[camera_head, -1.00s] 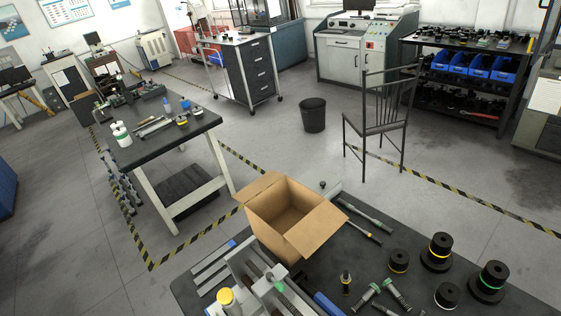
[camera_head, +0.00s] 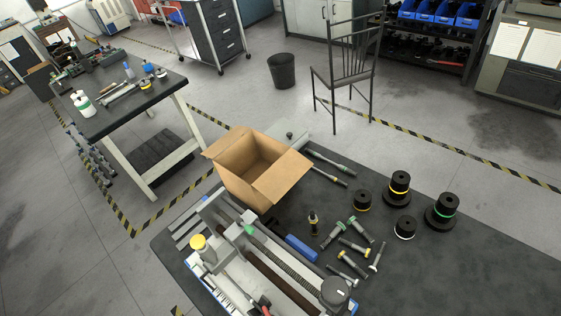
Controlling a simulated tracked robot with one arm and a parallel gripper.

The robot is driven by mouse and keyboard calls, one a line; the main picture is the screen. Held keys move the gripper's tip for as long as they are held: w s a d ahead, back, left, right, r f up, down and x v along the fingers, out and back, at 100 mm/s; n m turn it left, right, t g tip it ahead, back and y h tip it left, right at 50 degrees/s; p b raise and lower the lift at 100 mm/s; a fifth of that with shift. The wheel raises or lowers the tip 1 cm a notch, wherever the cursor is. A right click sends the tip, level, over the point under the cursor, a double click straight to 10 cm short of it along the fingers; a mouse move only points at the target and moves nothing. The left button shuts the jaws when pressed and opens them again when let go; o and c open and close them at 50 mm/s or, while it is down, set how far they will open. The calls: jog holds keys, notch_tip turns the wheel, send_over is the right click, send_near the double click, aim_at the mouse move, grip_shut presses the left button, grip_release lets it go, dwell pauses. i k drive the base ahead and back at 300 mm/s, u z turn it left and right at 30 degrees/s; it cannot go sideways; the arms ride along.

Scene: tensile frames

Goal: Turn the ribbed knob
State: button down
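A dark round knob-like part (camera_head: 335,291) sits at the right end of a pale grey bench machine (camera_head: 225,265) at the bottom of the view. It is too small to tell whether its side is ribbed. A yellow round cap (camera_head: 198,243) stands at the machine's left end. Several black stepped cylinders with coloured rings, one with a green ring (camera_head: 443,211), stand upright on the dark tabletop (camera_head: 430,275) to the right; I cannot tell whether any is a knob. My gripper is not in view.
An open cardboard box (camera_head: 258,172) stands behind the machine. Loose bolts (camera_head: 350,265) and a blue block (camera_head: 301,248) lie beside it. A second workbench (camera_head: 140,105), a black bin (camera_head: 282,71) and a metal chair (camera_head: 342,80) stand farther back. The tabletop's front right is clear.

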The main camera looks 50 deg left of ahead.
aim_at(335, 290)
jog(key=z, duration=0.15)
jog(key=k, duration=1.85)
jog(key=u, duration=0.75)
jog(key=i, duration=1)
jog(key=z, duration=0.05)
